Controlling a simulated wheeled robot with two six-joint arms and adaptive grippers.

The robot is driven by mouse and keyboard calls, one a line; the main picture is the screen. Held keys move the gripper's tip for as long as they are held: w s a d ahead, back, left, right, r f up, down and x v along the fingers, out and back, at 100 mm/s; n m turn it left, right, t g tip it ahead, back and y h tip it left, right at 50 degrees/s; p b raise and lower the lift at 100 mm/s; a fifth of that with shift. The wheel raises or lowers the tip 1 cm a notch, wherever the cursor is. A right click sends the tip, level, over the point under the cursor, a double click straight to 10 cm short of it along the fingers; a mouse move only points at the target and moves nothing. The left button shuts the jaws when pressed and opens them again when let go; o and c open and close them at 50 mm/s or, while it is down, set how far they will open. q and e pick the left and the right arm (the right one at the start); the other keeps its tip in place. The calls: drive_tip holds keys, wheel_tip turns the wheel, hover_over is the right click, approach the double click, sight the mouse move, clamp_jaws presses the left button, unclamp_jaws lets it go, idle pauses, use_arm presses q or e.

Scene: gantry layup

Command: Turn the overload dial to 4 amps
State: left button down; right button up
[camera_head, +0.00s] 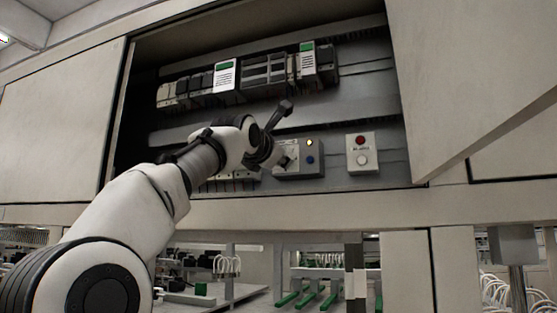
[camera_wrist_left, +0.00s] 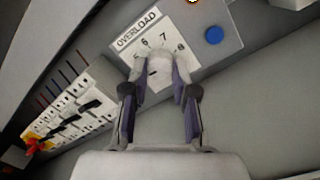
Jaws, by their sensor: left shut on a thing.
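The overload unit (camera_head: 312,172) is a grey box on the cabinet's back panel, with a lit yellow lamp and a blue button. In the left wrist view its label (camera_wrist_left: 139,29) reads OVERLOAD, and the figures 5, 6, 7 and 8 show around the dial. The pale dial (camera_wrist_left: 159,69) sits between the fingers of my left gripper (camera_wrist_left: 159,82), which is shut on it. The head view also shows this gripper (camera_head: 284,162) at the unit's left part. The lower figures are hidden, and I cannot tell where the dial points. My right gripper is not in view.
A box with a red and a white button (camera_head: 361,153) is right of the unit. A row of breakers (camera_wrist_left: 72,107) lies close on the left. Modules (camera_head: 263,75) line the rail above. An open cabinet door (camera_head: 470,80) hangs at the right.

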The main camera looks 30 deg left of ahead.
use_arm(q)
drive_tip(key=shift+s+r+n, duration=0.1)
drive_tip(key=shift+r+n, duration=0.15)
drive_tip(key=shift+n, duration=0.35)
drive_tip(key=c, duration=1)
unclamp_jaws()
drive_tip(key=shift+o, duration=0.5)
drive_tip(key=shift+w+f, duration=0.2)
drive_tip(key=shift+w, duration=0.05)
